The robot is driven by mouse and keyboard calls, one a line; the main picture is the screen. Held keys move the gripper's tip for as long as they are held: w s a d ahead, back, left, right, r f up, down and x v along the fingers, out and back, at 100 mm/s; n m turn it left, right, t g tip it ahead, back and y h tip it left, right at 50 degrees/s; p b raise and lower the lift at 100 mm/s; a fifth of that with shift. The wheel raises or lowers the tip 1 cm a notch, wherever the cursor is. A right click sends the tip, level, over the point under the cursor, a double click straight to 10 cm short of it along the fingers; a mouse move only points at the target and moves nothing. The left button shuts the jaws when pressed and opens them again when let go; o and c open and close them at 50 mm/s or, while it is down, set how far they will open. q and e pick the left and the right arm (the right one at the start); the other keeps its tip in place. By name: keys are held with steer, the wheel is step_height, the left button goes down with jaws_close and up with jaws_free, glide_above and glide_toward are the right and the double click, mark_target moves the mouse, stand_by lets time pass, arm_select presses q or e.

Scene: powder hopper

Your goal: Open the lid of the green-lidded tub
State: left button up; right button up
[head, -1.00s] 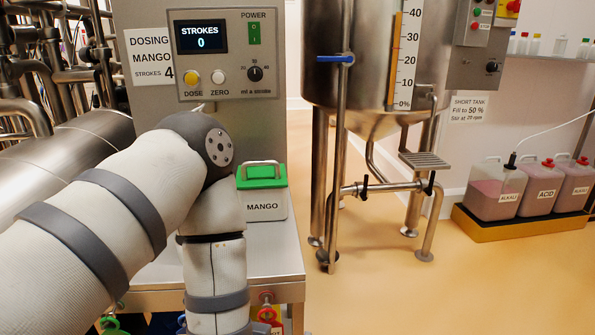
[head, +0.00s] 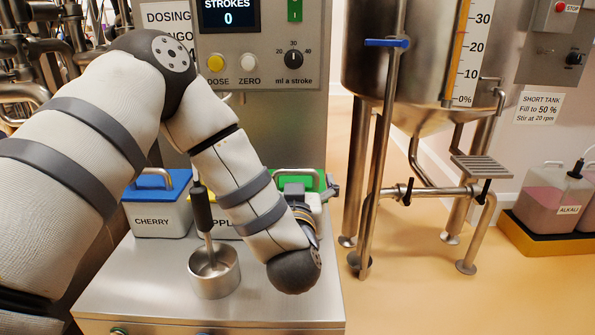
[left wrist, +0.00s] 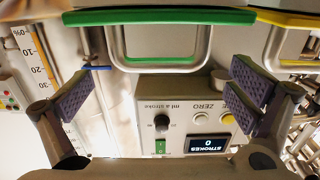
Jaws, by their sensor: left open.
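The green-lidded tub stands on the steel cabinet, mostly hidden behind my left arm; its green lid (head: 322,181) shows with a metal handle. In the left wrist view the green lid's edge (left wrist: 160,16) runs along the top, and its handle (left wrist: 160,66) hangs into the gap between my fingers in the picture. My left gripper (head: 299,193) is at this lid, and its purple pads (left wrist: 165,90) are wide apart with nothing held. The lid looks closed. Whether the pads are level with the handle I cannot tell. My right gripper is not in view.
A blue-lidded cherry tub (head: 160,215) and a mostly hidden yellow-lidded tub (left wrist: 285,20) stand beside it. A steel cup (head: 214,272) with a black-handled tool is in front. The dosing panel (head: 262,45) rises behind; a steel tank (head: 410,80) stands to the right.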

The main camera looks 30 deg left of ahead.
mark_target(296, 172)
arm_select(q)
steer(key=shift+x, duration=1.75)
steer(key=shift+d, duration=0.1)
steer(key=shift+c, duration=0.2)
